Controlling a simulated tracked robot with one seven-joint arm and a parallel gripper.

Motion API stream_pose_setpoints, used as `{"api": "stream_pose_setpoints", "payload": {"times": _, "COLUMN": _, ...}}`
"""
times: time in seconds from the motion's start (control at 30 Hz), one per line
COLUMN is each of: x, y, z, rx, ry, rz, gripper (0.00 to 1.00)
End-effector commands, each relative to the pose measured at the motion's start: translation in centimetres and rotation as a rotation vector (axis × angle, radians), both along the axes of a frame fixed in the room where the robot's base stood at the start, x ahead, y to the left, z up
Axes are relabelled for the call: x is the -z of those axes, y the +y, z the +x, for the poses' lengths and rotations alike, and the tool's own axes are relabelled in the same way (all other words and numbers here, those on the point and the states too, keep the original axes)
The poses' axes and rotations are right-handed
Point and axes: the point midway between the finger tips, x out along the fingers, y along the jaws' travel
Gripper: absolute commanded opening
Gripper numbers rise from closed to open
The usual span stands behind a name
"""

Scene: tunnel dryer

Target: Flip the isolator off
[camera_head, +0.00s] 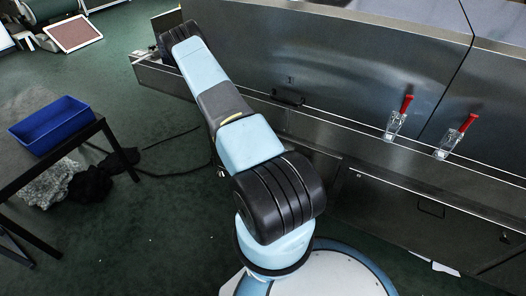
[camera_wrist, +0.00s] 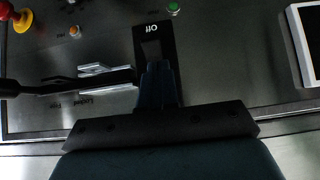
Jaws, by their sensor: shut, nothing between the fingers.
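The isolator (camera_wrist: 152,36) shows in the wrist view as a black upright plate marked "Off", with the lettering upside down. A greyish part of its switch shows just above my fingertips; the lower part is hidden behind them. My gripper (camera_wrist: 157,68) is shut and empty, its tips in front of the plate's lower half. I cannot tell whether they touch the switch or which way it is set. In the head view my arm reaches to the upper left, and neither the isolator nor my gripper can be made out.
The panel also carries a red knob on a yellow base (camera_wrist: 20,19), an orange button (camera_wrist: 75,31), a green button (camera_wrist: 173,7) and a silver latch (camera_wrist: 106,69). A black bar crosses left of my fingers. Red-handled clamps (camera_head: 396,123) line the dryer; a blue bin (camera_head: 50,126) stands left.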

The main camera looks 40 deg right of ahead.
Motion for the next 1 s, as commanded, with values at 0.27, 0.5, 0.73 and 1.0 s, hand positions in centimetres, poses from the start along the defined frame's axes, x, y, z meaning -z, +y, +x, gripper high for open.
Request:
{"api": "stream_pose_setpoints", "payload": {"times": 0.27, "x": -0.3, "y": 0.0, "z": 0.0, "rx": -0.001, "ry": 0.001, "rz": 0.0, "gripper": 0.0}}
{"api": "stream_pose_setpoints", "payload": {"times": 0.5, "x": -0.4, "y": 0.5, "z": -0.1, "rx": 0.0, "ry": 0.0, "rz": 0.0, "gripper": 0.0}}
{"api": "stream_pose_setpoints", "payload": {"times": 0.73, "x": -1.3, "y": 3.6, "z": -0.9, "rx": 0.001, "ry": 0.002, "rz": 0.001, "gripper": 0.0}}
{"api": "stream_pose_setpoints", "payload": {"times": 1.0, "x": -2.4, "y": 7.1, "z": -2.0, "rx": 0.011, "ry": 0.002, "rz": 0.001, "gripper": 0.0}}
